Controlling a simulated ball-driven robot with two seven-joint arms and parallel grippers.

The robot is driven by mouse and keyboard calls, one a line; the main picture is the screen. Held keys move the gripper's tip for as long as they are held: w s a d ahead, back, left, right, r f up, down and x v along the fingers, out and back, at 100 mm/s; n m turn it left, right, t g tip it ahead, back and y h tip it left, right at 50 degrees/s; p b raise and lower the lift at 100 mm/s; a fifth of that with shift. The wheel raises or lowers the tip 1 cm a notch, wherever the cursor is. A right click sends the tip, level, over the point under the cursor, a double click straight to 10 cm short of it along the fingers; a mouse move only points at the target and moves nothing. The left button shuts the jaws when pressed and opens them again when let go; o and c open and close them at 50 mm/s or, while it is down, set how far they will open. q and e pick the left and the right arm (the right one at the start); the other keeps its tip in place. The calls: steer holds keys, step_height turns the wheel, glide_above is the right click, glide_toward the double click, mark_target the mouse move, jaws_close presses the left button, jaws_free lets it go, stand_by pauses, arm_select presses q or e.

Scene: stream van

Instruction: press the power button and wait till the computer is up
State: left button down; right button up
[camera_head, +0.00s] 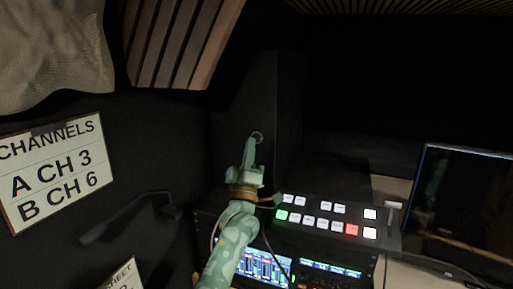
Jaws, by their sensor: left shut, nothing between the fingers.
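A tall dark box (250,105), which looks like the computer, stands against the back wall. A small pale ring (258,134), likely the power button, shows on its front. My left gripper (251,146) is shut and empty, its tips pointing up at the ring and overlapping its lower edge. I cannot tell whether they touch it. A monitor (465,205) at the right has a dark screen with only faint brownish reflections. My right gripper is out of view.
A switcher panel (325,217) with lit white, green and red buttons lies right of my left arm. Lit rack displays (263,267) sit below it. A channel sign (55,172) hangs at the left. A wooden slatted panel (180,40) hangs above.

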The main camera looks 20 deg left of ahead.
arm_select(q)
steer(key=shift+w, duration=0.5)
stand_by(1.3)
stand_by(0.4)
steer(key=shift+w+b, duration=0.35)
steer(key=shift+w, duration=0.05)
